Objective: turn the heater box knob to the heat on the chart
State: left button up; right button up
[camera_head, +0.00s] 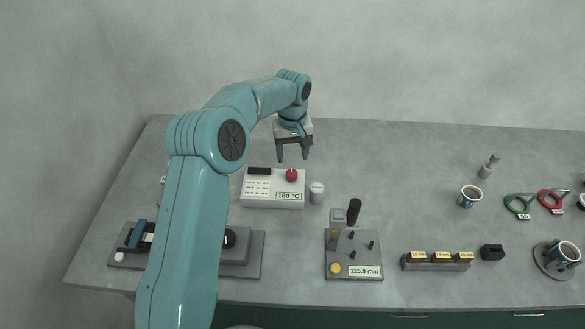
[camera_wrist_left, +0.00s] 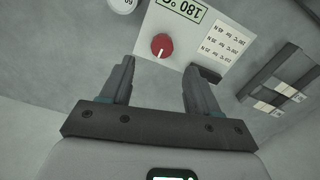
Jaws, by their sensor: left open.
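The heater box (camera_head: 273,196) is a white box on the left part of the table. Its red knob (camera_head: 291,175) sits at the top right of its face, and a display reading 180 °C (camera_head: 289,196) is below it. A small chart (camera_head: 257,187) with several lines of text is at the box's left; its text is too small to read surely. My left gripper (camera_head: 294,158) is open and empty, just behind and above the knob, apart from it. In the left wrist view the red knob (camera_wrist_left: 162,47), with a white pointer mark, lies ahead of the two open fingers (camera_wrist_left: 155,80). My right gripper is not seen.
A small white cylinder (camera_head: 317,192) stands right beside the box. A dark press-like device (camera_head: 240,250) is partly hidden by my left arm.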

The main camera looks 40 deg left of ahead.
aim_at(292, 172)
pick_arm(q)
notch_tip(292, 172, down, 7)
jog(key=shift+s+f+p, duration=0.1)
jog(key=shift+p, duration=0.4)
jog(key=shift+s+r, duration=0.2)
jog(key=shift+s, duration=0.05)
jog(key=shift+w+f, duration=0.15)
jog(key=c, duration=1)
